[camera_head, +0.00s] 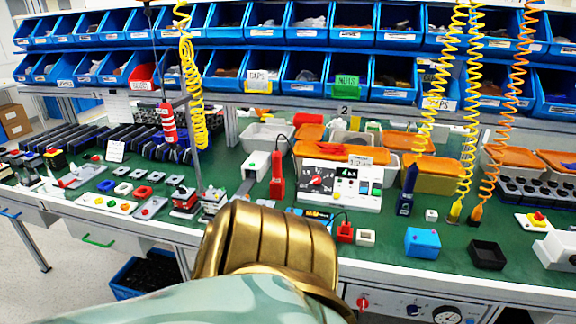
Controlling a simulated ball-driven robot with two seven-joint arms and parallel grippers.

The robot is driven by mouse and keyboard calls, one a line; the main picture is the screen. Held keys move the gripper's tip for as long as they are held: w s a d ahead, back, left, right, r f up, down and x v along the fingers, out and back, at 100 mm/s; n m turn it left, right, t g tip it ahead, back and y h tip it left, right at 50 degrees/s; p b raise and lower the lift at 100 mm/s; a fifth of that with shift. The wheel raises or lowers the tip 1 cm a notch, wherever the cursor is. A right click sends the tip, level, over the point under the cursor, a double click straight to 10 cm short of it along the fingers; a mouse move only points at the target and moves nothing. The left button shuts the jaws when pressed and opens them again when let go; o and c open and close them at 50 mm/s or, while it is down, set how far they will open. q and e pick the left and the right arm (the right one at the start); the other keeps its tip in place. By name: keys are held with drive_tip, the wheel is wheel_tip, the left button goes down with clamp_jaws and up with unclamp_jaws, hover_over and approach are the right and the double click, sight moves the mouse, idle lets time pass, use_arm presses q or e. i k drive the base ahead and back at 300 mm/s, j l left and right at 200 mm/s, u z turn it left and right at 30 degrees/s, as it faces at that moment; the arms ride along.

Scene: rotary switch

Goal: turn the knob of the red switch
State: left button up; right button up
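A red rotary knob (363,303) sits on the grey front panel under the table edge, at the bottom right of centre. A white control box (342,187) on the table carries another dark-and-red dial with scale marks around it. A small red block (345,233) stands near the table's front edge. I cannot tell for certain which of these is the red switch. A gold and pale green link of my arm fills the bottom centre and hides part of the front edge. Neither gripper shows in the picture.
The green table (400,262) holds a blue box (422,242), a black box (486,254) and rows of small switches and buttons at left. Blue parts bins (306,72) line the back. Yellow and orange coiled cords hang down. A gauge (447,315) sits low on the front panel.

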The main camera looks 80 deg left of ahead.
sight(182, 191)
drive_tip(key=u, duration=3.5)
drive_tip(key=i+j+z, duration=0.2)
drive_tip(key=i+j, duration=0.05)
